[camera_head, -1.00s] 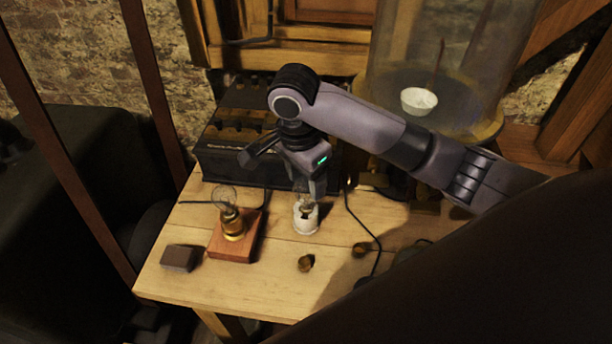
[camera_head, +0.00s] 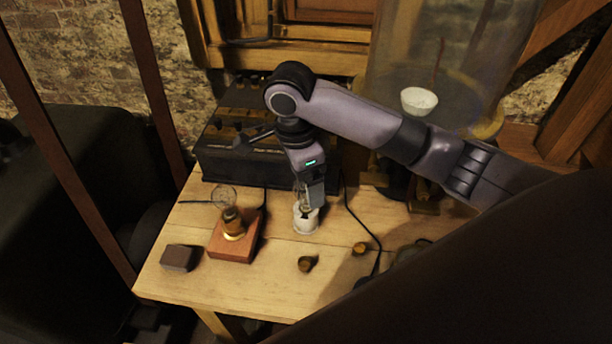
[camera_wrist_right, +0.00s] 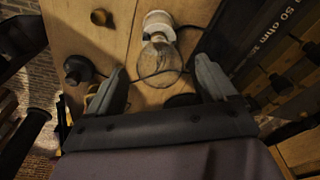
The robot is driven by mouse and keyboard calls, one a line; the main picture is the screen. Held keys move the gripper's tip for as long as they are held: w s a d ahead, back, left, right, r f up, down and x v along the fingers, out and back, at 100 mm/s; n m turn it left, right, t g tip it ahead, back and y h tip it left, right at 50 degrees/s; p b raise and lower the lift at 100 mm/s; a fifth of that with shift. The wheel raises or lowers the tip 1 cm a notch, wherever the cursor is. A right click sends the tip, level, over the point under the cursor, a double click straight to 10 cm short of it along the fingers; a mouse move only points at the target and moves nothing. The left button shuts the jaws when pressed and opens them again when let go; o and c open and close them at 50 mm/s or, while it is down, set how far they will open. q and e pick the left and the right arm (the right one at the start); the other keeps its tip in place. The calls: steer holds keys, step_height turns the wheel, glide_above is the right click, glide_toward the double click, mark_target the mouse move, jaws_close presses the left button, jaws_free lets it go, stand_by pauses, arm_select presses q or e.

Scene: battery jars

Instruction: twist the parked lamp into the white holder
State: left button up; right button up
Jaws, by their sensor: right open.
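The white holder (camera_head: 306,220) stands upright on the wooden table, and a clear glass lamp (camera_wrist_right: 160,62) sits at its mouth. The holder also shows in the right wrist view (camera_wrist_right: 158,22). My right gripper (camera_head: 308,205) points down over the lamp. In the right wrist view its two fingers (camera_wrist_right: 163,80) are apart, one on each side of the glass bulb, with gaps to it. How deep the lamp sits in the holder cannot be told. My left gripper is not in view.
Another clear lamp stands in a brass socket (camera_head: 233,226) on a reddish wooden block (camera_head: 233,249) to the left. A dark block (camera_head: 179,257) and two small brass pieces (camera_head: 306,263) lie on the table. A black box (camera_head: 240,165) stands behind. A black cable runs right of the holder.

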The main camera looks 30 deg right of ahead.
steer(key=shift+a+r, duration=0.2)
steer(key=shift+r, duration=1.5)
steer(key=shift+a+r, duration=0.2)
steer(key=shift+r, duration=1.65)
